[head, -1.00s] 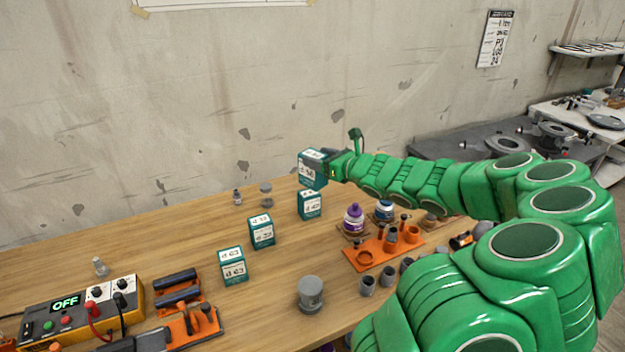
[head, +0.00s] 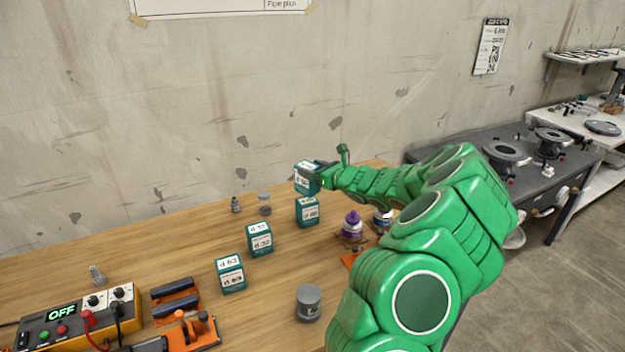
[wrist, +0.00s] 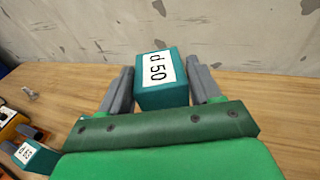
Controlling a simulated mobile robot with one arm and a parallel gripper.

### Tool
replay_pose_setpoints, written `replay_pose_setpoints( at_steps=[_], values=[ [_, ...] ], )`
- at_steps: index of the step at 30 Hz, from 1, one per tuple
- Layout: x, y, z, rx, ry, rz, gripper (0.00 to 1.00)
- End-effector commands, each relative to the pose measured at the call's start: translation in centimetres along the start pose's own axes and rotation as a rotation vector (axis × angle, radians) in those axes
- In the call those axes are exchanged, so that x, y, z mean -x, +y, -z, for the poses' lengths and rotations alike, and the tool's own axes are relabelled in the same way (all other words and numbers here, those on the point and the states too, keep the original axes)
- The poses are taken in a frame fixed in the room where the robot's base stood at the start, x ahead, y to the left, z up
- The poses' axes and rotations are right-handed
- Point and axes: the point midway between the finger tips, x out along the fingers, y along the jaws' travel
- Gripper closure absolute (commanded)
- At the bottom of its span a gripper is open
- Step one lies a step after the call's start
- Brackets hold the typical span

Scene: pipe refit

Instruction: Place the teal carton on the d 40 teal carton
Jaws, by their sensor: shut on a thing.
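My gripper (wrist: 162,82) is shut on a teal carton (wrist: 162,96) with a white "d 50" label. In the head view this held carton (head: 305,178) is up in the air, slightly tilted, at the end of my arm. Just below it in the picture, the d 40 teal carton (head: 307,212) stands upright on the bench. The two look very close in the head view; I cannot tell whether they touch. The d 40 carton is hidden in the wrist view. Both fingers show beside the held carton.
A d 32 teal carton (head: 260,240) and a d 63 teal carton (head: 231,275) stand nearer on the wooden bench (head: 180,245). A purple-capped bottle (head: 352,226) is right of the d 40 carton. Small grey fittings (head: 264,204) stand behind, a grey cylinder (head: 308,303) in front.

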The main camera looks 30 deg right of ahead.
Motion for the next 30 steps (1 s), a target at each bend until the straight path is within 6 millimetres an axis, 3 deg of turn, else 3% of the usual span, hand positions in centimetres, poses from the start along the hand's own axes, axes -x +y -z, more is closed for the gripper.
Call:
replay_pose_setpoints(
  at_steps=[13,21,30],
  values=[
    [-1.3,-0.8,1.4,0.0,-0.002,-0.002,0.78],
    [-1.7,-0.8,4.2,-0.001,-0.001,-0.001,0.78],
    [-1.8,-0.8,4.3,0.001,-0.002,-0.001,0.78]
  ],
)
